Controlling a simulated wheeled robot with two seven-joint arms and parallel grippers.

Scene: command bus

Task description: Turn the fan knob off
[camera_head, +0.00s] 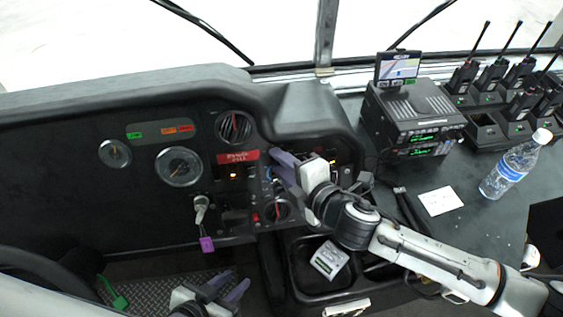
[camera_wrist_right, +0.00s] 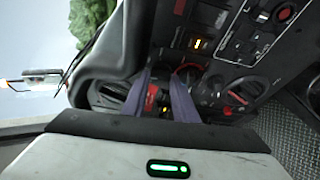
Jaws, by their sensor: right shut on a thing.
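The black dashboard panel (camera_head: 150,190) carries the dials and knobs. My right gripper (camera_head: 277,165) reaches the panel from the right, its purple fingers shut at a control that they and the wrist mostly hide. In the right wrist view, a bit of red and dark shows between the fingertips (camera_wrist_right: 163,92); I take it for the fan knob, but its marking cannot be read. A round knob with a red pointer (camera_head: 277,208) sits below and left of the gripper; it also shows in the right wrist view (camera_wrist_right: 241,93). My left gripper (camera_head: 228,287) is open and empty at the bottom.
A round vent (camera_head: 235,127) and gauges (camera_head: 179,166) are on the panel. A radio unit (camera_head: 412,112), a water bottle (camera_head: 512,168) and several handheld radios (camera_head: 492,75) stand at the right. A tray (camera_head: 300,275) lies below my right arm.

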